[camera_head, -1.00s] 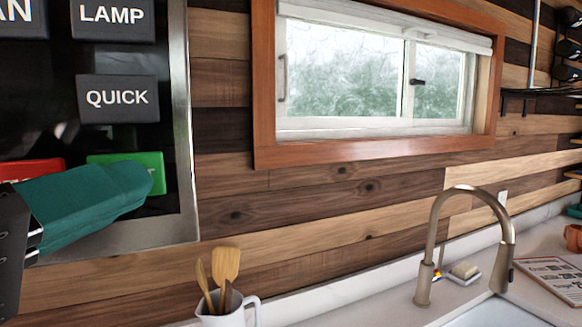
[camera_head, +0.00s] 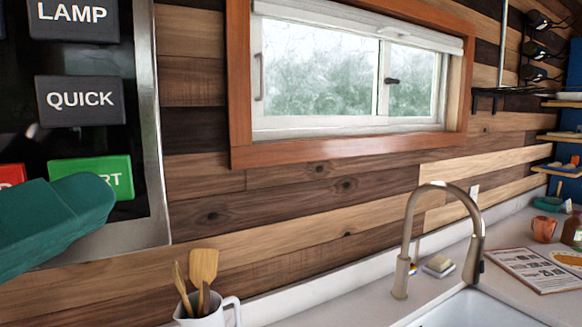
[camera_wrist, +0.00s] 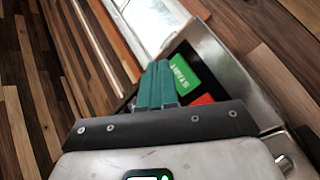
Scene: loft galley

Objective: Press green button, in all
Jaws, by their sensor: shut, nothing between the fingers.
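The green button (camera_head: 106,172) is a raised green key low on the black panel at the left of the head view. Only the letters "RT" show; my gripper (camera_head: 100,198) covers its lower left part. Whether the fingertips touch the button cannot be told.
A red button (camera_head: 12,174) lies left of the green one, partly cut off. Grey "QUICK" (camera_head: 80,100) and "LAMP" (camera_head: 72,18) keys are above. A metal frame edge (camera_head: 152,130) borders the panel. A white mug with wooden utensils (camera_head: 205,310) stands below, left of the faucet (camera_head: 410,240).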

